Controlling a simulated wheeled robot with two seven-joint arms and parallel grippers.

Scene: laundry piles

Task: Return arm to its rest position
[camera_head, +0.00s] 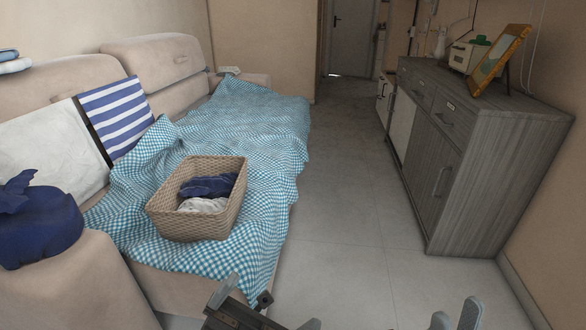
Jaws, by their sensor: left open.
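My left gripper (266,303) is at the bottom edge, left of centre, in front of the sofa's near end. Its fingers are apart, with nothing seen between them. My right gripper (456,317) is at the bottom right over the floor. Only its grey fingertips show, close to each other, and the rest is cut off by the frame. A wicker basket (197,228) with dark blue and whitish cloth inside sits on the sofa's checked blanket (255,120), beyond my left gripper and apart from it.
The beige sofa (90,285) runs along the left, with a dark blue cloth item (38,228) on its near armrest and a striped cushion (115,117). A grey cabinet (485,165) stands at the right, with a picture frame (500,60) on top. The tiled floor (345,200) between is clear.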

